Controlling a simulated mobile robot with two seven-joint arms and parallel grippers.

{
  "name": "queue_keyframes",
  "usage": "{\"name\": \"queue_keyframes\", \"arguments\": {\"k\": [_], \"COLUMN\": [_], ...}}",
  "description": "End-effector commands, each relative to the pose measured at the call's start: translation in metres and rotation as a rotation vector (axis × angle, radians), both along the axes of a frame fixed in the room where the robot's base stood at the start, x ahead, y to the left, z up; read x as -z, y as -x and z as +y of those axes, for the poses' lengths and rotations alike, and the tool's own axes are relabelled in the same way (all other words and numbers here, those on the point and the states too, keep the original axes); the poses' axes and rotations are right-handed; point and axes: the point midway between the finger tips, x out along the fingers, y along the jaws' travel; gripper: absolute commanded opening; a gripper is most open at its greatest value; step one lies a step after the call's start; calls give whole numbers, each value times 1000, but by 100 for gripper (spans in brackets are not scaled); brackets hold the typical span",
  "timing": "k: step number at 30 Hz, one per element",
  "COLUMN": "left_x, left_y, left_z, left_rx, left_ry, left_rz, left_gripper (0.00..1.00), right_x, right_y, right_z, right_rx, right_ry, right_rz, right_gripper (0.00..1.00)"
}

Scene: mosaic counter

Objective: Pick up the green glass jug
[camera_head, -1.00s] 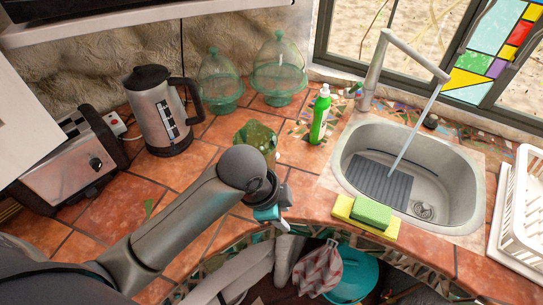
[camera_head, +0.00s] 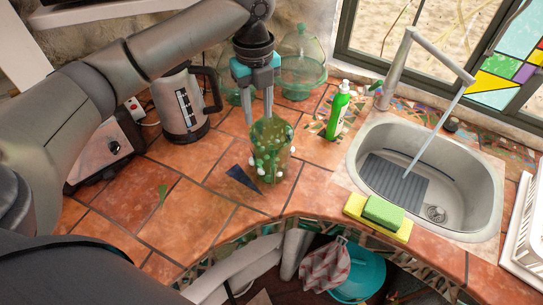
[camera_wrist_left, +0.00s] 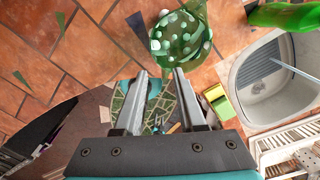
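The green glass jug (camera_head: 272,150) stands upright on the terracotta tile counter, with pale and dark green spots on its glass. It also shows in the wrist view (camera_wrist_left: 180,35), just beyond my fingertips. My left gripper (camera_head: 259,118) points down, its fingers apart and empty. In the head view its fingertips overlap the jug's upper left rim; I cannot tell whether they touch it. In the wrist view the left gripper (camera_wrist_left: 160,73) has a clear gap between its fingers. My right gripper is not in view.
A green soap bottle (camera_head: 338,112) stands right of the jug, near the sink (camera_head: 357,160) with running water. A sponge (camera_head: 383,212) lies at the counter edge. A kettle (camera_head: 178,105) and glass domes (camera_head: 302,60) stand behind. Left tiles are mostly clear.

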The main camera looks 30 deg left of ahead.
Motion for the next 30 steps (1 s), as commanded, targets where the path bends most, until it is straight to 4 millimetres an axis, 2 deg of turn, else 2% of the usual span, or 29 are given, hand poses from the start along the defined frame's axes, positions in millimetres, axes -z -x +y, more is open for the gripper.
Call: {"name": "queue_keyframes", "arguments": {"k": [3,6,18,26,30], "left_x": [-9,-4,74,94,112], "left_y": [-2,-2,-1,-1,3], "left_z": [8,10,9,10,15], "left_rx": [21,27,27,27,26], "left_ry": [-4,-4,-3,-3,-4], "left_rz": [6,12,13,10,12], "left_gripper": [40,40,40,40,40], "right_x": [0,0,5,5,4], "right_y": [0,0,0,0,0], "right_z": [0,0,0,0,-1], "right_rx": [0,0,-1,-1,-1], "right_ry": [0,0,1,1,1], "right_rz": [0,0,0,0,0], "right_gripper": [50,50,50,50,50]}}
